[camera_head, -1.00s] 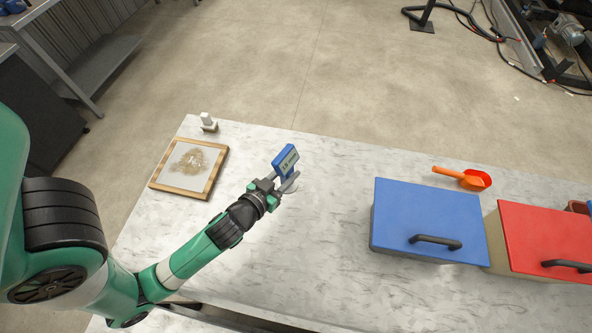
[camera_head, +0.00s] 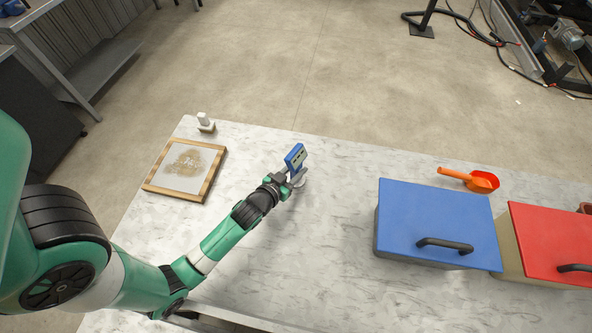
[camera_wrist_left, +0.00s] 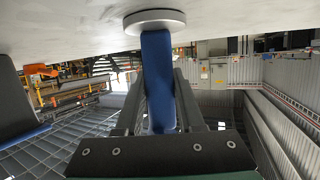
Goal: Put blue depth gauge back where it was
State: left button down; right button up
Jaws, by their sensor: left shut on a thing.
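The blue depth gauge (camera_head: 296,156), with a small display face, stands up from the jaws of my left gripper (camera_head: 284,178) over the middle-left of the marble table (camera_head: 330,230). The gripper is shut on it. In the left wrist view the gauge's blue body (camera_wrist_left: 158,80) runs between the two fingers (camera_wrist_left: 160,100). Its far end meets a round grey disc (camera_wrist_left: 155,20) at the pale table surface. Part of that disc also shows beside the gripper in the head view. I cannot tell whether the disc touches the table. My right gripper is not in view.
A wood-framed tray (camera_head: 209,180) with a brown patch lies left of the gripper. A small white-topped object (camera_head: 205,121) stands behind it. A blue-lidded box (camera_head: 435,215), a red-lidded box (camera_head: 560,235) and an orange scoop (camera_head: 472,180) are at right.

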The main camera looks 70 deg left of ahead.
pick_arm(q)
jog(key=c, duration=1)
grip_release()
jog(key=shift+f, duration=0.15)
jog(key=o, duration=0.5)
jog(key=shift+r, duration=0.3)
jog(key=v, duration=1.2)
jog(key=shift+f+p, duration=0.1)
jog(key=shift+p, duration=0.3)
